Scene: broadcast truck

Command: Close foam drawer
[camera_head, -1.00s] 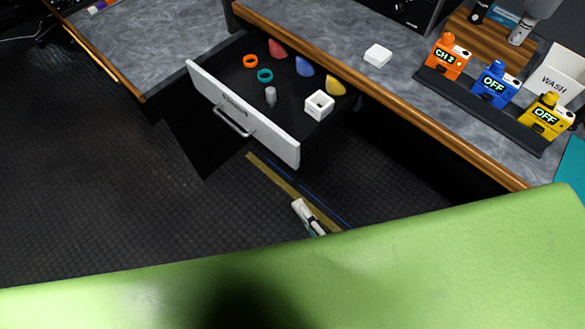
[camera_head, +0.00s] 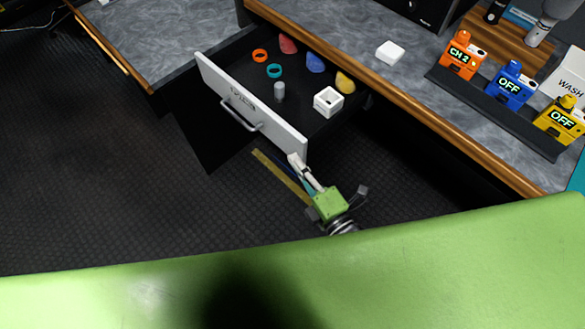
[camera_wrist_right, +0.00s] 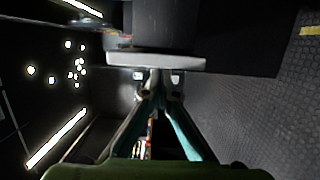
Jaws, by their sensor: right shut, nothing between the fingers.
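The foam drawer stands pulled out from the desk, its white front (camera_head: 252,107) carrying a grey bar handle (camera_head: 241,117). Inside it lie foam windscreens in red, blue and yellow, an orange and a teal ring, a grey cylinder and a white cube with a square hole. My right gripper (camera_head: 297,161) is shut and empty, its tip at the near right end of the drawer front; contact cannot be told for sure. In the right wrist view the shut fingertips (camera_wrist_right: 159,76) point at a pale front panel (camera_wrist_right: 155,61). My left gripper is not in view.
The grey desk top with a wooden edge (camera_head: 400,101) runs behind and right of the drawer. Orange, blue and yellow packs (camera_head: 510,84) stand in a dark rack on it, with a white block (camera_head: 389,52) nearby. Dark floor (camera_head: 90,190) lies open at left.

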